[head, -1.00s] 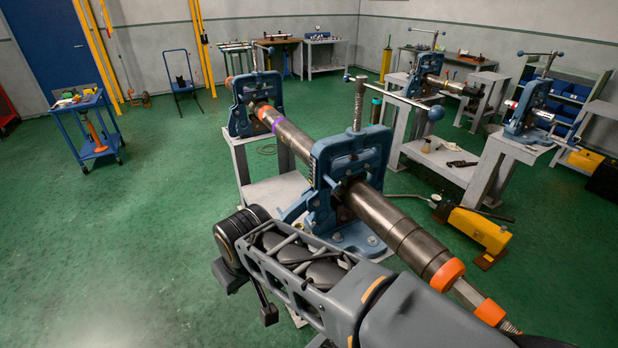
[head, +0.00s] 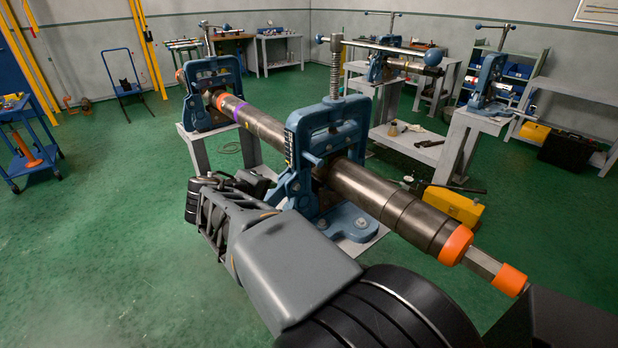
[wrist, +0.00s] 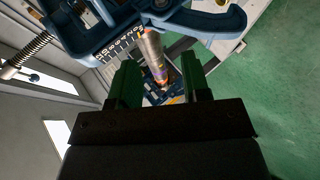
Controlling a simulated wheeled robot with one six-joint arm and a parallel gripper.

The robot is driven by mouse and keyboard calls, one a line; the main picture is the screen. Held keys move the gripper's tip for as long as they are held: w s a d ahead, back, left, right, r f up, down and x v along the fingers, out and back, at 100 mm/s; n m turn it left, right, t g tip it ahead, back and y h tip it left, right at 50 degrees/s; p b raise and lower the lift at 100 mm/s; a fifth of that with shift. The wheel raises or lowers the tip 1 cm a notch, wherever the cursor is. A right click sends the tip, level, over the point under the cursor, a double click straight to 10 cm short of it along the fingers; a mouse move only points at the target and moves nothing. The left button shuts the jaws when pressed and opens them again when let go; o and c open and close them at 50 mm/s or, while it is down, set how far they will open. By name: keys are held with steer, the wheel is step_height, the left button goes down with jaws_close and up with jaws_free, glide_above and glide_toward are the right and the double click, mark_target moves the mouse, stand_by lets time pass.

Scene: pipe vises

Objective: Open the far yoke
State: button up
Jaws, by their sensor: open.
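Two blue pipe vises share one long steel pipe (head: 265,127) in the head view. The far vise, with its yoke (head: 207,92) upright around the pipe, stands at the back left. The near vise, with its yoke (head: 327,140) also upright, stands in the centre under a tall screw. My gripper (wrist: 159,62) is open and empty in the wrist view. The near yoke (wrist: 85,25) and a blue lever arm (wrist: 215,20) lie just beyond its fingers. The pipe and the small far vise (wrist: 160,98) show between the fingers. My arm partly hides the near vise's base in the head view.
The near screw's T-bar (head: 385,47) sticks out to the right. A yellow pump (head: 453,205) sits on the floor at right. A blue cart (head: 30,145) stands far left. Green floor (head: 110,215) left of the vises is clear.

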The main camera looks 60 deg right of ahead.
mark_target(308, 158)
steer(key=d+h+b, duration=0.1)
steer(key=d, duration=0.6)
steer(key=d+f+h+b, duration=0.1)
steer(key=d+h, duration=0.1)
steer(key=d, duration=0.5)
steer(key=w+d+h+b, duration=0.1)
steer(key=d, duration=0.6)
steer(key=shift+f+n+g+h, duration=0.15)
steer(key=shift+n+g+h, duration=0.15)
steer(key=shift+g+h, duration=0.1)
steer(key=shift+a, duration=0.1)
jaws_close()
